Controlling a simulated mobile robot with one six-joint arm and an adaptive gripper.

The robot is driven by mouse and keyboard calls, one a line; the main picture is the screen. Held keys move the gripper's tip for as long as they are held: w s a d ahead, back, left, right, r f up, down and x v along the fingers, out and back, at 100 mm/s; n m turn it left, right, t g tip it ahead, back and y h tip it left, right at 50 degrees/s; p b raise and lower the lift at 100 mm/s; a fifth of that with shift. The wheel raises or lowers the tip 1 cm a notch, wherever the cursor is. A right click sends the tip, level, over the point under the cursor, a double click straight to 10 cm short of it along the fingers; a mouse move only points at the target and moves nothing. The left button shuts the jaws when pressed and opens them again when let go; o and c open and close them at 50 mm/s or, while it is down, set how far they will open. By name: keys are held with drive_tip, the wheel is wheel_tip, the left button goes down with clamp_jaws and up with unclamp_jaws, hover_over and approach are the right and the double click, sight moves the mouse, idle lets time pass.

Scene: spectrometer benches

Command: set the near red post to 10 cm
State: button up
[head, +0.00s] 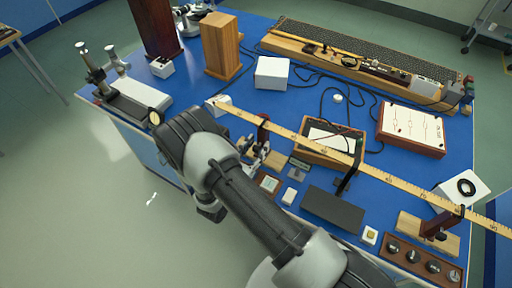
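A dark red post (438,226) stands on a pale wooden base (413,232) at the lower right, by the long ruler (300,142). Another dark red post (263,131) stands farther left along the ruler, just right of my wrist. The ruler slopes from the upper left to the right edge, with numbers along it. I cannot read either post's position to the centimetre. My gripper (183,138) is over the bench's left front edge, left of both posts and well away from the right one. Its fingertips cannot be made out, and nothing is seen held.
A dark stand (350,172) rises by the ruler between the posts. A tray of round knobs or weights (424,262) lies in front of the right post. A white block with a black ring (463,188) is behind it. Cables and instrument boxes crowd the blue bench (245,104).

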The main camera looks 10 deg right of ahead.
drive_tip(key=shift+c, duration=0.6)
clamp_jaws()
